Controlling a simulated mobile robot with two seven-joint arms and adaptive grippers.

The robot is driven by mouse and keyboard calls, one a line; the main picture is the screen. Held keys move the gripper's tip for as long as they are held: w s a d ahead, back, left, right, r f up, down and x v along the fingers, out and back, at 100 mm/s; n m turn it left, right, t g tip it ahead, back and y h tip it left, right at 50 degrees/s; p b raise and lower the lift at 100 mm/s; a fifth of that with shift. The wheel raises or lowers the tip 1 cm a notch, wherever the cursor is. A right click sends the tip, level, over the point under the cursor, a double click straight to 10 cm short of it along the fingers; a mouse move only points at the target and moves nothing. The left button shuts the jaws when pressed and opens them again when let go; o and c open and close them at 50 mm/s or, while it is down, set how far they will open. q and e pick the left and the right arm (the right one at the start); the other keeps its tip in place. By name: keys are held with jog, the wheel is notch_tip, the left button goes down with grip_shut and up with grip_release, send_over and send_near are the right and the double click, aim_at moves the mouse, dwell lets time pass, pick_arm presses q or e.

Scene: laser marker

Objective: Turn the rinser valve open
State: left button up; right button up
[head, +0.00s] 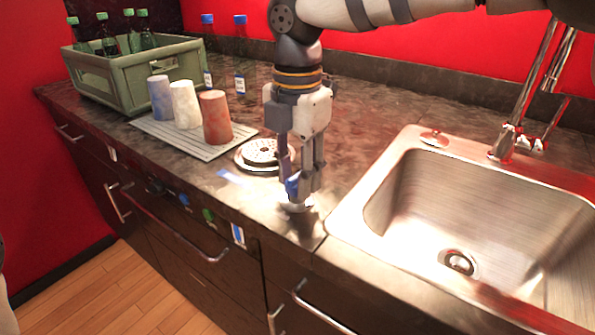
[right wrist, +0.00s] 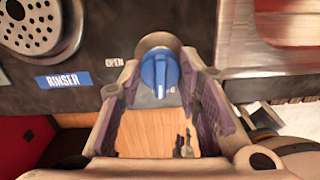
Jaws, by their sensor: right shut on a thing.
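The blue rinser valve knob (right wrist: 160,70) sits on a round metal base on the counter. In the right wrist view its handle ridge points down the picture. An OPEN label (right wrist: 114,62) lies to its left; another label below the knob is mostly hidden. My right gripper (right wrist: 161,88) points down with a finger on either side of the knob and is shut on it. In the head view the right gripper (head: 301,182) is at the counter's front, left of the sink, with the blue knob (head: 292,187) partly hidden. My left gripper is not in view.
The round rinser (head: 258,152) is behind and left of the knob. Three cups (head: 216,118) stand on a ribbed mat (head: 190,146). A green crate of bottles (head: 132,85) is at the far left. The sink (head: 400,215) and tap (head: 510,135) are at the right.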

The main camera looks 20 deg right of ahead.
aim_at(296, 175)
jog(key=m, duration=0.4)
jog(key=shift+p, duration=0.3)
jog(key=m, duration=0.4)
jog(key=shift+f+m, duration=0.1)
jog(key=shift+m, duration=0.3)
jog(key=m, duration=0.4)
jog(key=shift+s+m, duration=0.1)
jog(key=shift+m, duration=1.9)
jog(key=shift+f, duration=0.1)
jog(key=o, duration=1.2)
jog(key=shift+r, duration=0.2)
notch_tip(296, 175, up, 12)
jog(key=shift+f, duration=0.1)
